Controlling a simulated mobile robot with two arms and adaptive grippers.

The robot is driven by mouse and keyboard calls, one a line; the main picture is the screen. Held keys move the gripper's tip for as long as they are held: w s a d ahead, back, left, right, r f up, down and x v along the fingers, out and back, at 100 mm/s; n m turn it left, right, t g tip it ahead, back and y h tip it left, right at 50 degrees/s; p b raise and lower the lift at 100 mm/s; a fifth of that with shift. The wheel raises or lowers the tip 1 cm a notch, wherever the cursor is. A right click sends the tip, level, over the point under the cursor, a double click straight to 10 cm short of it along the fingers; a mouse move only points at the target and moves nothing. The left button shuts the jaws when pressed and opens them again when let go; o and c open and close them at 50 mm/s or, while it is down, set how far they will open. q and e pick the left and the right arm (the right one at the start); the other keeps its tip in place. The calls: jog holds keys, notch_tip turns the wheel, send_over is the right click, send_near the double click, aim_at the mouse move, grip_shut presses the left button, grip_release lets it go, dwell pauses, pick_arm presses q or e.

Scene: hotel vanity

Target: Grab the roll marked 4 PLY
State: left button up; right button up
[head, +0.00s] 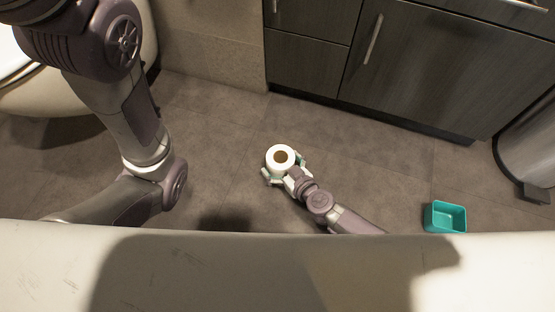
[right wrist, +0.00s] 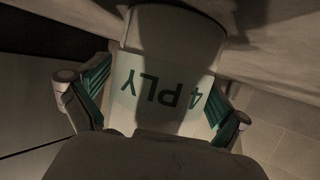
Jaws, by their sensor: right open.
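A white toilet roll (head: 281,158) with a brown core stands upright on the grey tiled floor, near the middle of the head view. In the right wrist view the roll (right wrist: 165,85) fills the middle, and its band reads "4 PLY" in green, upside down. My right gripper (head: 284,171) is at the roll, with its fingers on either side. In the right wrist view the open green-padded fingers (right wrist: 158,98) flank the roll; whether they touch it is not clear. My left arm shows at the left of the head view, but its gripper is not visible.
A teal open box (head: 444,217) stands on the floor at right. A dark wood cabinet (head: 400,60) is behind, and a metal bin (head: 530,140) is at the far right. A toilet (head: 60,95) is at left. Floor around the roll is clear.

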jog(key=shift+w+a, duration=0.1)
jog(key=shift+w, duration=0.05)
jog(key=c, duration=1)
jog(key=shift+c, duration=0.2)
